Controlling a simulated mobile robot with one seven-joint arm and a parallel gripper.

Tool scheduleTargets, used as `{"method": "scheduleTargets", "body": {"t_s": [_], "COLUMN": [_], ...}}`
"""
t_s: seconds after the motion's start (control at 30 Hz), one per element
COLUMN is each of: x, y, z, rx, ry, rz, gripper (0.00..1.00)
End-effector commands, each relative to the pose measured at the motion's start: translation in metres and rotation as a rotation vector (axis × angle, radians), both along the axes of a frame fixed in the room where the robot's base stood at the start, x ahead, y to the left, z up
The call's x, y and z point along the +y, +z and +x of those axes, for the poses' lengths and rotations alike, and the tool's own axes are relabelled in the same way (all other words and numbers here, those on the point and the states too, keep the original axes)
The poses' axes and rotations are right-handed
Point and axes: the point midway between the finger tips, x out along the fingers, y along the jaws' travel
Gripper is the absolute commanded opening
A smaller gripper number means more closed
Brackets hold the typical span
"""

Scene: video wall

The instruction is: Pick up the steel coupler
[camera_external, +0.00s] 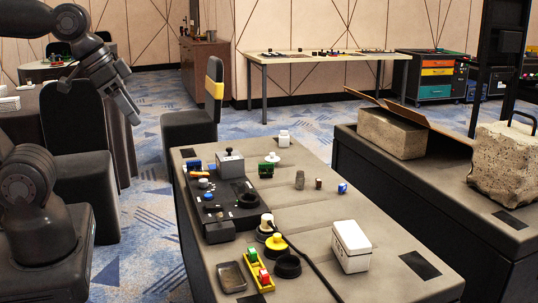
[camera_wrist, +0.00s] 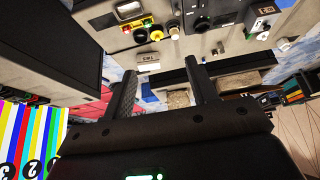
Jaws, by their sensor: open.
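My gripper (camera_external: 132,116) is raised at the upper left, well left of the table and apart from both cylinders. In the wrist view my gripper (camera_wrist: 159,72) shows two separated dark fingers with nothing held between them. I cannot pick out the coupler in the wrist view.
The grey table (camera_external: 300,220) also holds a black tray (camera_external: 243,207) of parts, a white box (camera_external: 351,246), a blue piece (camera_external: 342,188), a yellow knob (camera_external: 276,241) and a black cable. A chair (camera_external: 205,115) stands at its far left. Bare tabletop surrounds the cylinders.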

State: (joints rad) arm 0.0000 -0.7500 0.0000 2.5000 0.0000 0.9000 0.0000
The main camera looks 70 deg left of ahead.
Motion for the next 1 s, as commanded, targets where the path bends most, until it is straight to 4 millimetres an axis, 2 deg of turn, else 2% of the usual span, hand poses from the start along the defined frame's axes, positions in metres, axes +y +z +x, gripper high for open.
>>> {"method": "scheduleTargets", "body": {"t_s": [0.2, 0.37, 0.53, 0.7, 0.87, 1.0], "x": [0.001, 0.005, 0.015, 0.03, 0.048, 0.066], "y": [0.002, 0.012, 0.027, 0.033, 0.03, 0.019], "z": [0.003, 0.029, 0.081, 0.137, 0.192, 0.239], "rx": [0.001, 0.016, 0.041, 0.063, 0.086, 0.105], "ry": [0.0, 0.003, 0.003, 0.001, 0.0, -0.001], "rz": [0.001, 0.006, 0.016, 0.023, 0.027, 0.03], "gripper": [0.53, 0.53, 0.53, 0.53, 0.53, 0.53]}}
